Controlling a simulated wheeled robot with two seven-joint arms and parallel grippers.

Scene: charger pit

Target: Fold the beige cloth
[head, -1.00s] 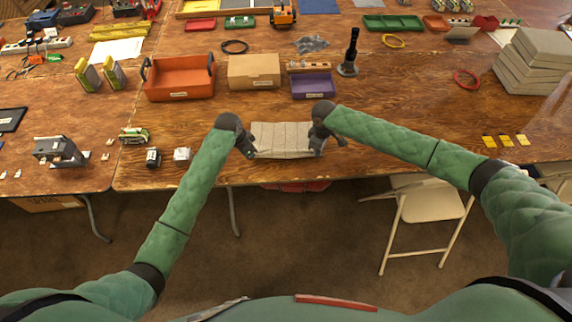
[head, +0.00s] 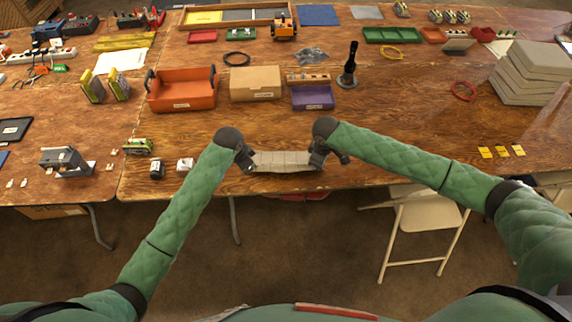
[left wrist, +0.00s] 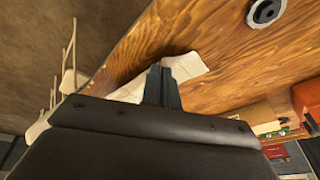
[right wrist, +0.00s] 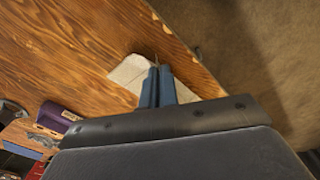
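The beige cloth (head: 284,160) lies near the front edge of the wooden table as a narrow strip between my two grippers. My left gripper (head: 249,163) is at its left end and my right gripper (head: 318,160) is at its right end. In the left wrist view the fingers (left wrist: 162,84) are together, with cloth (left wrist: 188,67) showing on both sides of them. In the right wrist view the fingers (right wrist: 158,84) are close together over the cloth (right wrist: 129,73). Both look shut on the cloth, though the fingertips' contact is partly hidden.
Behind the cloth stand an orange bin (head: 182,96), a cardboard box (head: 256,84) and a purple bin (head: 312,97). Small devices (head: 157,168) sit to the left. The table to the right is clear up to yellow tags (head: 502,152). A folding chair (head: 425,215) stands in front.

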